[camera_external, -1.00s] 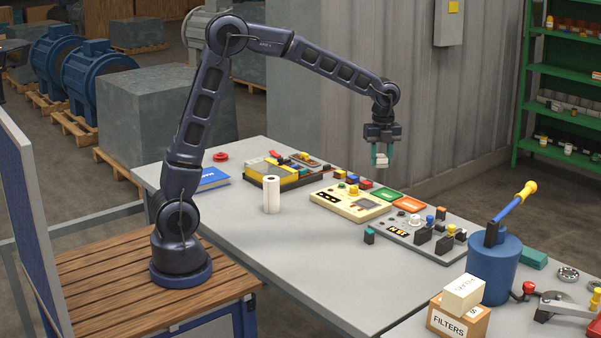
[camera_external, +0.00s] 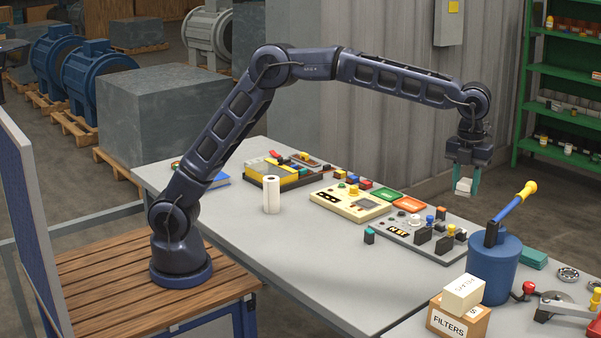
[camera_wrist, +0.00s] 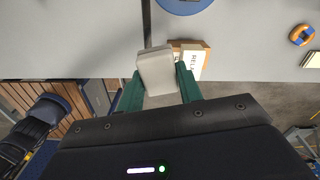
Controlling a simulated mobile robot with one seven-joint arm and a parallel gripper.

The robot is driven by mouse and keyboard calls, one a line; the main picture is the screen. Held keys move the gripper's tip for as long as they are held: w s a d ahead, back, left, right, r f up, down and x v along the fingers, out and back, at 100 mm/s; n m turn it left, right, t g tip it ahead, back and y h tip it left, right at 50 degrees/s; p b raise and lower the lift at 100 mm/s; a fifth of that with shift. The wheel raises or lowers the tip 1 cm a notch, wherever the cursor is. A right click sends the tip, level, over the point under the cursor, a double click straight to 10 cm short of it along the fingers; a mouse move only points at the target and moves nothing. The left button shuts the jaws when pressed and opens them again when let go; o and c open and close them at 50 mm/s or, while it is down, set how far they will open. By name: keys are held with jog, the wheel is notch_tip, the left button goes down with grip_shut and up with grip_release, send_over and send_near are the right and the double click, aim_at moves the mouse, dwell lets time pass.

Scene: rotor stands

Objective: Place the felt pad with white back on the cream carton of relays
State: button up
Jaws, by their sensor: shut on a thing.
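My gripper (camera_external: 462,182) is shut on the felt pad (camera_external: 463,187), a small pale block with a white face. It hangs in the air above the right part of the table, behind the blue canister. In the wrist view the pad (camera_wrist: 157,73) sits between the green fingers and covers part of what is below. The cream carton of relays (camera_external: 463,294) lies tilted in angle on top of a brown FILTERS box (camera_external: 456,322) at the front right. In the wrist view the carton (camera_wrist: 193,63) shows partly beside the pad, with part of its lettering visible. The pad is apart from it.
A blue canister (camera_external: 494,272) with a blue and yellow tool handle (camera_external: 517,207) rises just behind the carton. Control panels (camera_external: 415,236) cover the table's middle. A clamp-like tool (camera_external: 560,305) lies to the right. The table's front middle (camera_external: 330,275) is clear.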

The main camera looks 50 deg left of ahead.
aim_at(464, 286)
jog(key=s+d+r+m, duration=0.2)
jog(key=s+d+m, duration=0.1)
jog(key=s+d, duration=0.65)
notch_tip(464, 286, down, 20)
jog(key=shift+f, duration=0.1)
jog(key=o, duration=1)
